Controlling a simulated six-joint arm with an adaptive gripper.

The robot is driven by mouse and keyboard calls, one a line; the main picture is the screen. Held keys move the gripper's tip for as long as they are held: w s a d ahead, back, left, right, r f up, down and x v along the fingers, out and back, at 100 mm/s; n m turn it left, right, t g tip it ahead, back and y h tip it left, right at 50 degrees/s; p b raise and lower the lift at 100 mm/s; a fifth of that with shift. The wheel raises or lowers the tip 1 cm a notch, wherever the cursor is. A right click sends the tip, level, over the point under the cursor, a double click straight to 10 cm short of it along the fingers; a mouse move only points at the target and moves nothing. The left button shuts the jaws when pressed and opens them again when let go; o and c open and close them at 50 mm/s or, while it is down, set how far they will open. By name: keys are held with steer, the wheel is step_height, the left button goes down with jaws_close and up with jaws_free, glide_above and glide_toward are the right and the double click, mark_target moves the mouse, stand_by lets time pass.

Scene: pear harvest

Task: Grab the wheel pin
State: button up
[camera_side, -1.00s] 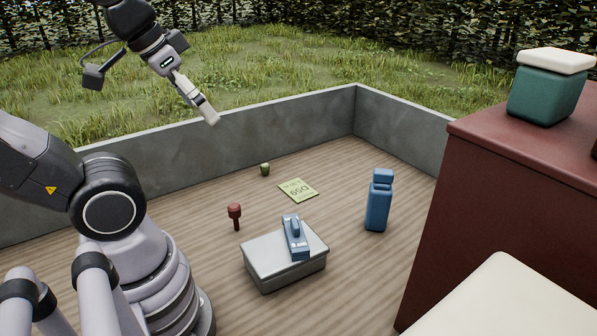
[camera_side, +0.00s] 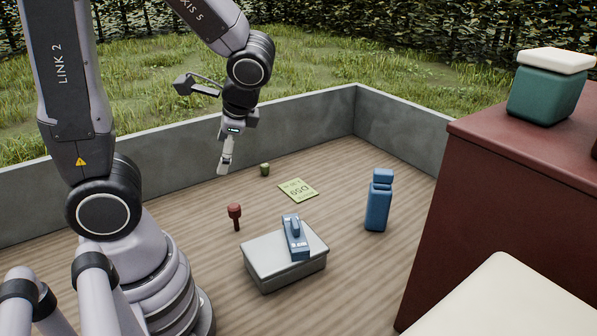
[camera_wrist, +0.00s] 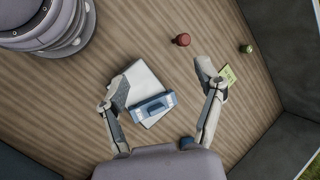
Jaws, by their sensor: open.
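The wheel pin, which I take to be the dark red peg with a round head (camera_side: 235,212), stands upright on the wooden floor, left of a grey box. In the wrist view the red head (camera_wrist: 182,40) lies beyond the fingertips, nearer the right finger. My gripper (camera_side: 223,170) hangs well above the floor, pointing down, behind and above the pin in the side view. In the wrist view my gripper (camera_wrist: 160,86) is open with its fingers wide apart and nothing held between them.
A grey box (camera_side: 268,268) bears a blue tool (camera_side: 295,240). A blue bottle (camera_side: 377,205) stands to its right. A green note (camera_side: 298,190) and a small green object (camera_side: 265,169) lie behind. Low grey walls (camera_side: 300,126) and a red cabinet (camera_side: 510,200) bound the floor.

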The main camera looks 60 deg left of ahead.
steer(key=w+a+f+m+y, duration=0.25)
steer(key=f+m+y, duration=0.4)
steer(key=f, duration=0.35)
steer(key=m+t+y, duration=0.1)
steer(key=m+t, duration=0.2)
steer(key=m, duration=0.5)
glide_toward(234, 206)
steer(key=v, duration=0.3)
steer(key=shift+s+d, duration=0.2)
steer(key=shift+d, duration=0.05)
steer(key=shift+a+f+m+y, duration=0.2)
steer(key=shift+f+m+y, duration=0.05)
steer(key=x, duration=0.7)
steer(key=shift+f, duration=0.1)
steer(key=shift+w+x, duration=0.1)
steer(key=shift+x, duration=1.5)
steer(key=shift+w+x, duration=0.15)
steer(key=shift+x, duration=1.4)
steer(key=shift+f, duration=0.1)
jaws_close()
